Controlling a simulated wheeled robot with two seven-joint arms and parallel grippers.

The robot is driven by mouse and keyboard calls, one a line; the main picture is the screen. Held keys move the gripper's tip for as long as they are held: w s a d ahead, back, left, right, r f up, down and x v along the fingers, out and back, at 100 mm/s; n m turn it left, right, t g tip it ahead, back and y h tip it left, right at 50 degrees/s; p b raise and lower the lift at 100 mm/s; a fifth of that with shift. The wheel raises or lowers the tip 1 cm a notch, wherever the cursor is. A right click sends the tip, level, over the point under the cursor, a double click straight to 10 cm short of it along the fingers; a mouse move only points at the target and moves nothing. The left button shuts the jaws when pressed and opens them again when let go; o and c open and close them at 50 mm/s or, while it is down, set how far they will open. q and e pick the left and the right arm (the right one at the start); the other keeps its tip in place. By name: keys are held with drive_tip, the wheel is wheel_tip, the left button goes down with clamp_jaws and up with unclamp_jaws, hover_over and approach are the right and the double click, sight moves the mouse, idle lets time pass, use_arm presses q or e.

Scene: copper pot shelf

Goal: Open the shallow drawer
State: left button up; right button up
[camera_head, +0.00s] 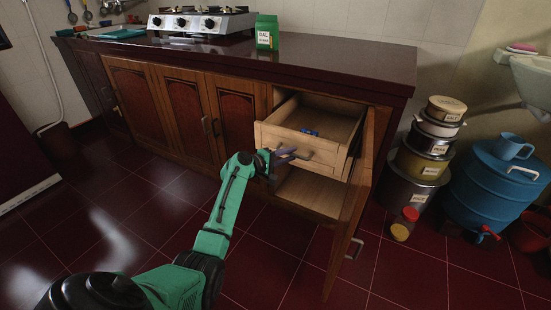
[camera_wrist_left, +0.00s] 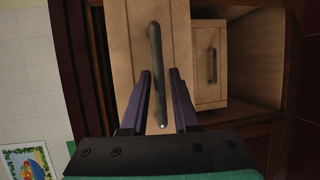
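A light-wood drawer (camera_head: 283,136) stands pulled out under the counter, with a small blue item (camera_head: 309,132) inside. Its front (camera_wrist_left: 122,45) fills the upper middle of the left wrist view, with a dark bar handle (camera_wrist_left: 154,45). My left gripper (camera_head: 288,156) is at the drawer front in the head view. In the left wrist view its fingers (camera_wrist_left: 160,73) are apart, one on each side of the handle, with gaps showing. A second drawer front (camera_wrist_left: 208,85) with its own handle (camera_wrist_left: 212,66) sits farther back there. My right gripper is not in view.
A cabinet door (camera_head: 347,225) stands open at the right of the drawer, above the red tiled floor. Stacked tins (camera_head: 423,163) and a blue drum (camera_head: 490,195) stand farther right. A green packet (camera_head: 267,32) and a stove (camera_head: 202,21) are on the counter (camera_head: 330,58).

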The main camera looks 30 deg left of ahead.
use_arm(q)
drive_tip(key=p+v, duration=0.2)
drive_tip(key=v, duration=1.1)
drive_tip(key=shift+s+p, duration=0.3)
drive_tip(key=shift+s, duration=0.05)
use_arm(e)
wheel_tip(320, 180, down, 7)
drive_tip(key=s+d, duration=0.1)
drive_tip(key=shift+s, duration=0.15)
use_arm(q)
drive_tip(key=shift+a, duration=0.1)
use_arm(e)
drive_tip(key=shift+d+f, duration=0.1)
